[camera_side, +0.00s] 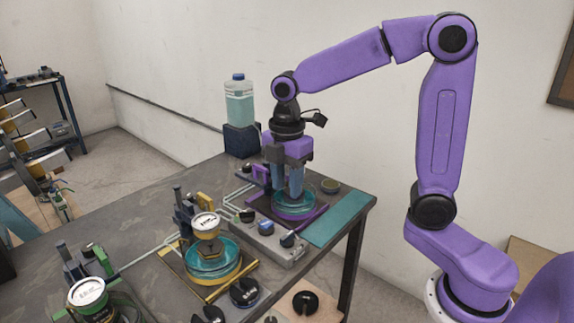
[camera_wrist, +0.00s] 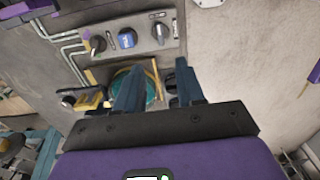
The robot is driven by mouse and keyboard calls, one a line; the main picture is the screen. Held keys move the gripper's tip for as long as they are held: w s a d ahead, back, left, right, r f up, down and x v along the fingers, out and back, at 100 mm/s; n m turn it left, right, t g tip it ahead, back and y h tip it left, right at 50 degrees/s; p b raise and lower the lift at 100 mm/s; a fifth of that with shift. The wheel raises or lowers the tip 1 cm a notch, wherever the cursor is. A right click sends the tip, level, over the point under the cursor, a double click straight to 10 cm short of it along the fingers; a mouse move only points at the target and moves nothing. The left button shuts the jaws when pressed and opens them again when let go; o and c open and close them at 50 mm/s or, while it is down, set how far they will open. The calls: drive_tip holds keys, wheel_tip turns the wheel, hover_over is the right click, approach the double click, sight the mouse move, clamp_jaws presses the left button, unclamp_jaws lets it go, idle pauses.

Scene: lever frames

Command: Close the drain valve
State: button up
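My gripper (camera_side: 288,192) points down over the teal dish (camera_side: 292,205) in the purple frame (camera_side: 262,207) at the back of the bench. In the wrist view my gripper (camera_wrist: 158,70) has its two fingers apart, with nothing seen held between them. A grey valve panel (camera_side: 292,257) stands just in front of that frame with a row of knobs. The wrist view shows a black knob (camera_wrist: 97,44), a blue knob (camera_wrist: 127,38) with white lettering, and a grey-black knob (camera_wrist: 160,32). The lettering is too small to read, so I cannot tell which is the drain valve.
A yellow-framed station with a gauge (camera_side: 206,224) and a teal dish (camera_side: 205,263) stands nearer the camera. Another gauge (camera_side: 87,291) is at front left. A jug (camera_side: 239,103) stands behind. A bare teal plate (camera_side: 338,217) lies at the right edge.

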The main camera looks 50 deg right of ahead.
drive_tip(key=shift+r, duration=1.9)
drive_tip(key=s+f+m, duration=0.2)
drive_tip(key=s+f, duration=0.2)
drive_tip(key=s, duration=0.7)
drive_tip(key=s+d+f+m, duration=0.1)
drive_tip(key=s+f+m, duration=0.2)
drive_tip(key=s, duration=0.8)
drive_tip(key=shift+s+d+f+m, duration=0.15)
drive_tip(key=shift+s+f+m, duration=0.2)
drive_tip(key=shift+f, duration=0.1)
